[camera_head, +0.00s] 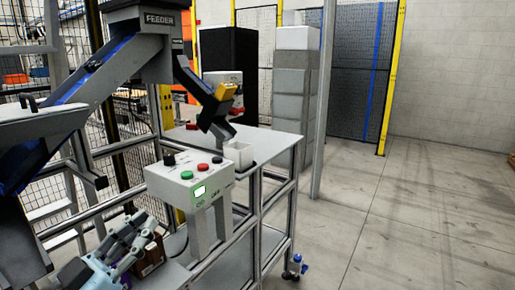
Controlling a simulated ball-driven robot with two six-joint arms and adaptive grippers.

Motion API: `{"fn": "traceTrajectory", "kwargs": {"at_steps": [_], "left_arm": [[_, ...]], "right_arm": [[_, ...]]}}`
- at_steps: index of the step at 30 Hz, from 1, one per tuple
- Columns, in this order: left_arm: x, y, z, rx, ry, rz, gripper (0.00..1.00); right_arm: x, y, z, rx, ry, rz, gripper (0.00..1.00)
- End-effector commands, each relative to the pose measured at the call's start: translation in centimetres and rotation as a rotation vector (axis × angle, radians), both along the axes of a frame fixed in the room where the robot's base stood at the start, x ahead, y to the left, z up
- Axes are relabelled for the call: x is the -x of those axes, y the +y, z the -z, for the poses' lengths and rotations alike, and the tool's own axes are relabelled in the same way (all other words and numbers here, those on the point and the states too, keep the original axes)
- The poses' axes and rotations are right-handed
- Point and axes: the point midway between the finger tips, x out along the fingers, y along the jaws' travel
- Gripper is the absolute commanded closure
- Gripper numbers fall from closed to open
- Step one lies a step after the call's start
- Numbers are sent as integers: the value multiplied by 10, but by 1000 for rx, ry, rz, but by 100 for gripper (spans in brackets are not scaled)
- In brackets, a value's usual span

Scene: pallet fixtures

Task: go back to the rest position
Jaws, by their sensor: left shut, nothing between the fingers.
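My left gripper (137,229) shows at the lower left of the head view. It is shut and empty, low in front of the grey control box (188,181) and to its left. My right gripper is not in view.
A feeder (160,38) with a sloping chute ends above a small white container (238,154) on the grey table (278,143). Frame rails surround the control box. A grey post (323,100) stands behind the table. The floor (410,215) on the right is clear.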

Motion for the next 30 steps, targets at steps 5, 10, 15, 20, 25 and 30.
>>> {"fn": "traceTrajectory", "kwargs": {"at_steps": [5, 10, 15, 20, 25, 30], "left_arm": [[8, -1, 19, 4, 31, -2, 100], [15, 3, 49, 21, 95, -15, 100], [22, 11, 91, 41, 195, -58, 100], [33, 25, 148, 45, 328, -134, 100], [61, 47, 233, 19, 533, -255, 100], [128, 76, 350, -68, 843, -410, 100]], "right_arm": [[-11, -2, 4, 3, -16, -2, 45], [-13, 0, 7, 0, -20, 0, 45], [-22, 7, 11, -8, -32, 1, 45], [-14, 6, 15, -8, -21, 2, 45], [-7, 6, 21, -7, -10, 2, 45], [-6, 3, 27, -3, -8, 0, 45]]}}
